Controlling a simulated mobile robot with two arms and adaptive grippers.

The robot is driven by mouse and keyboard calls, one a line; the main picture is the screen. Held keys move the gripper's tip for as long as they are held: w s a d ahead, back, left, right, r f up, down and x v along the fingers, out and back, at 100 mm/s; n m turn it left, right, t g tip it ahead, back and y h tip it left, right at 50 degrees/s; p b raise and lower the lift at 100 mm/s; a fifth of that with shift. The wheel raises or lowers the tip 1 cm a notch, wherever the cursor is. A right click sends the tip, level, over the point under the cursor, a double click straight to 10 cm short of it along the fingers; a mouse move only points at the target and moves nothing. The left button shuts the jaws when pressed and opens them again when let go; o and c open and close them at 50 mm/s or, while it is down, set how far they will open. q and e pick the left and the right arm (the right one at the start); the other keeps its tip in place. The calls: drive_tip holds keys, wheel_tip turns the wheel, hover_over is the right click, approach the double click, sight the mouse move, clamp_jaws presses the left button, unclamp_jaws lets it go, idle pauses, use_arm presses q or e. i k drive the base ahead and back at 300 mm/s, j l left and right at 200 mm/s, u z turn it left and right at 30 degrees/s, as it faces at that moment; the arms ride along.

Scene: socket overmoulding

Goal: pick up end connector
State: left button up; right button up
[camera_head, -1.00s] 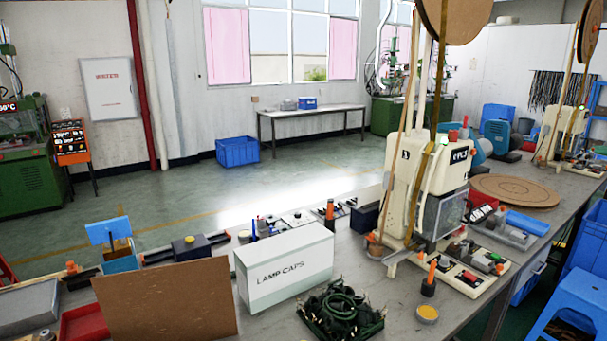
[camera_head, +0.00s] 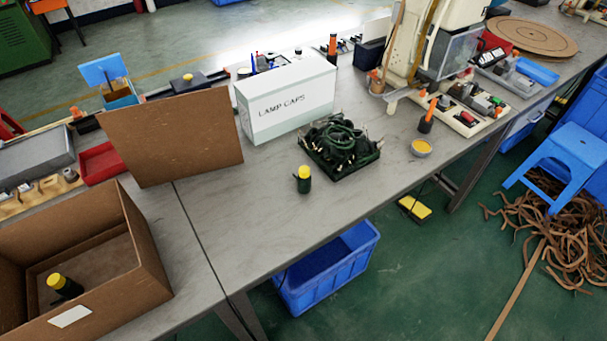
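No part is plainly marked as the end connector. A small dark cylinder with a yellow top (camera_head: 304,180) stands upright on the table, left of a dark tray (camera_head: 352,174). The tray holds a heap of green-black cable (camera_head: 342,138) with small pale tips at its edges. Neither of my grippers shows in the head view.
A white "LAMP CAPS" box (camera_head: 290,102) and an upright brown board (camera_head: 175,135) stand behind. A round yellow-topped tin (camera_head: 421,148) is right of the tray. The table front (camera_head: 250,230) is clear. A blue crate (camera_head: 330,270) sits below on the floor.

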sight(305, 184)
drive_tip(key=i+l+u, duration=0.1)
drive_tip(key=l+u, duration=0.95)
drive_tip(key=l, duration=0.1)
